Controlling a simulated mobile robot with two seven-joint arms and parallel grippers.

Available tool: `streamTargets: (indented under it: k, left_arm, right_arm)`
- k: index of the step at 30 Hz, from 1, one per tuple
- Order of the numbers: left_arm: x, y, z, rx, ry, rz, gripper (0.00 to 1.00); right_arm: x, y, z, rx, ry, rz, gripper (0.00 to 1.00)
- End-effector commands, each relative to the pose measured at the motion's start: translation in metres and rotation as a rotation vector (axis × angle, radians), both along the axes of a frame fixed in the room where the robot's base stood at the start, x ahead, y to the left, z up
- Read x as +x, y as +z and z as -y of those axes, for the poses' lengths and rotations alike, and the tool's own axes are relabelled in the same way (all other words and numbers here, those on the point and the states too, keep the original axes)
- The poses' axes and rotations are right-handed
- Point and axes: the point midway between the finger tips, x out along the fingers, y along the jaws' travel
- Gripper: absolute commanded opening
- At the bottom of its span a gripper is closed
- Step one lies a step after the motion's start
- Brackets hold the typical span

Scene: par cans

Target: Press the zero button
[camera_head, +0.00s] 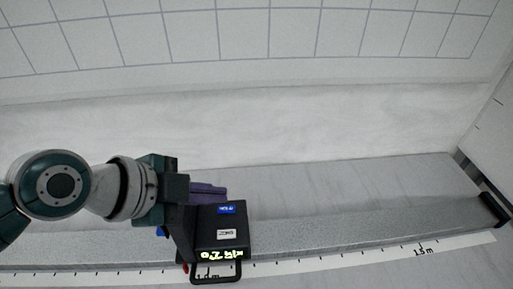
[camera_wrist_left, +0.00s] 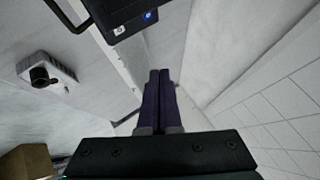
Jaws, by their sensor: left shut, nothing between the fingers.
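The lettering is too small to read surely. My left gripper (camera_head: 222,190) has purple fingers, shut and empty, just behind the device on its blue-button side. In the left wrist view the shut fingers (camera_wrist_left: 160,75) point past the device (camera_wrist_left: 103,12), apart from its white button (camera_wrist_left: 119,30) and blue button (camera_wrist_left: 149,15). My right gripper is not in view.
A long grey rail (camera_head: 340,225) with a ruler strip (camera_head: 350,258) runs to a black end stop (camera_head: 494,210). A black loop handle (camera_head: 214,282) sits at the device's near side. A tiled wall stands behind. The rail right of the device is clear.

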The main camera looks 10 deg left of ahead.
Motion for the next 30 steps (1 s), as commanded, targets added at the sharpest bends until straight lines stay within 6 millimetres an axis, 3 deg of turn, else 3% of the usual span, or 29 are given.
streamTargets:
  k: [13, 30]
  left_arm:
    - [-0.001, -0.012, 0.000, -0.001, 0.002, -0.003, 0.00]
    - [0.000, -0.085, 0.000, 0.000, 0.000, -0.002, 0.00]
  right_arm:
    - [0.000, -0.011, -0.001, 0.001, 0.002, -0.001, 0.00]
    - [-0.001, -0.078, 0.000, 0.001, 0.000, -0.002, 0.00]
